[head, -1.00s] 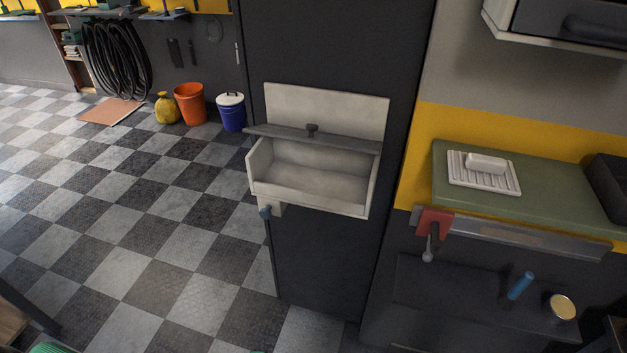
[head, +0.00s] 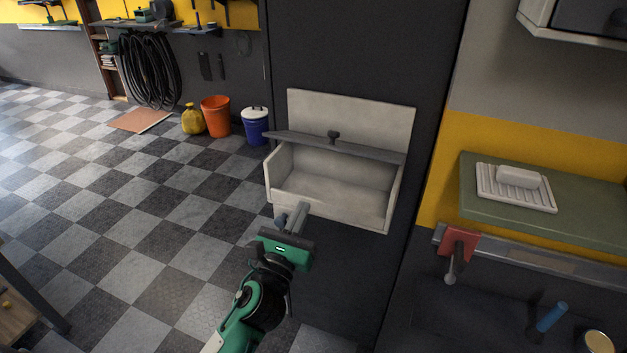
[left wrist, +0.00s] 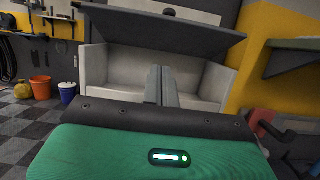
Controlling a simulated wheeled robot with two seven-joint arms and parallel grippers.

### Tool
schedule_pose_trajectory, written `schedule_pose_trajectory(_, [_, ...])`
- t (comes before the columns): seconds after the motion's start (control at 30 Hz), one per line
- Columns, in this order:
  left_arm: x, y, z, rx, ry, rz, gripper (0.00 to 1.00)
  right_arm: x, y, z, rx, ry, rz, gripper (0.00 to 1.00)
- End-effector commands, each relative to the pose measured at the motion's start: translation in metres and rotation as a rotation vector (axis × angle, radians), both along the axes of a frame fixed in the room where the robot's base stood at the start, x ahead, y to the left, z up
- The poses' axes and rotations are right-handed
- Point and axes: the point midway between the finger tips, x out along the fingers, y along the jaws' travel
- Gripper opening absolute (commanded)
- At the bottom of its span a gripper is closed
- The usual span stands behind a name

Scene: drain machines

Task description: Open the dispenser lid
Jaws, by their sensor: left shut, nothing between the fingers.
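The dispenser (head: 330,190) is a whitish open-fronted box on a dark panel in the middle of the head view. Its grey lid (head: 345,149) with a dark knob (head: 333,136) sticks out above the box, tilted, leaving the box interior visible below it. My left gripper (head: 298,212) is shut and empty, in front of the box's lower front wall in the head view. In the left wrist view the shut fingers (left wrist: 161,85) point toward the box interior, below the lid (left wrist: 165,32). I cannot tell whether they touch the box. My right gripper is not in view.
A green shelf (head: 590,220) with a soap dish (head: 515,187) is at right, above a rail with a red holder (head: 458,245). An orange bucket (head: 216,116) and a blue bucket (head: 256,126) stand on the floor at back left.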

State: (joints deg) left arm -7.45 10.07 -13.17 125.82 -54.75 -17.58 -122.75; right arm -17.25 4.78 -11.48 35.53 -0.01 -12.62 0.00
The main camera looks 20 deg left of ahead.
Motion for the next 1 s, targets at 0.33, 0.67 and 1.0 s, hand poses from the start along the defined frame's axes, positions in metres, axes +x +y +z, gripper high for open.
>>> schedule_pose_trajectory(0.33, [0.053,-0.002,0.020,-0.005,0.000,0.000,0.00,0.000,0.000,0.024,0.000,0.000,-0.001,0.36])
schedule_pose_trajectory(0.67, [0.101,-0.003,0.049,-0.006,0.001,-0.002,0.00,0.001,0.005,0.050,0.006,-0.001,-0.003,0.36])
schedule_pose_trajectory(1.0, [0.111,-0.004,0.063,-0.004,0.003,-0.001,0.00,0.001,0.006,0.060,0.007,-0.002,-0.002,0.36])
